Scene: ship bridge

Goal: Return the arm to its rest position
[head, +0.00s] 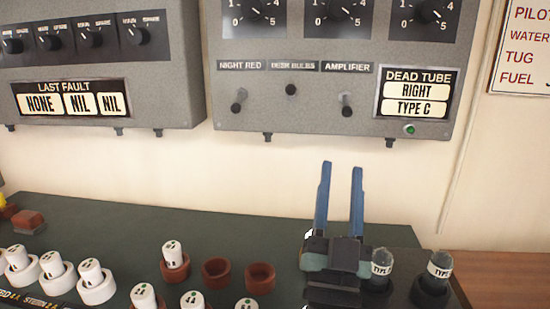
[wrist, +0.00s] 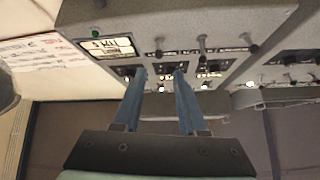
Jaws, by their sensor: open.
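My gripper (head: 340,200) stands above the right part of the dark green console top (head: 130,222), with its two blue fingers pointing up. The fingers are apart with nothing between them. In the wrist view my gripper (wrist: 160,90) also shows both fingers spread and empty, with the grey wall panel beyond them (wrist: 180,25). In the head view the gripper covers part of the console behind it.
White plugs (head: 90,280) and brown sockets (head: 216,273) fill the console's front left. Two clear-topped tubes in dark holders (head: 438,268) stand right of my gripper. Grey panels with knobs and switches (head: 330,80) hang on the wall above. A wooden surface (head: 510,275) lies at right.

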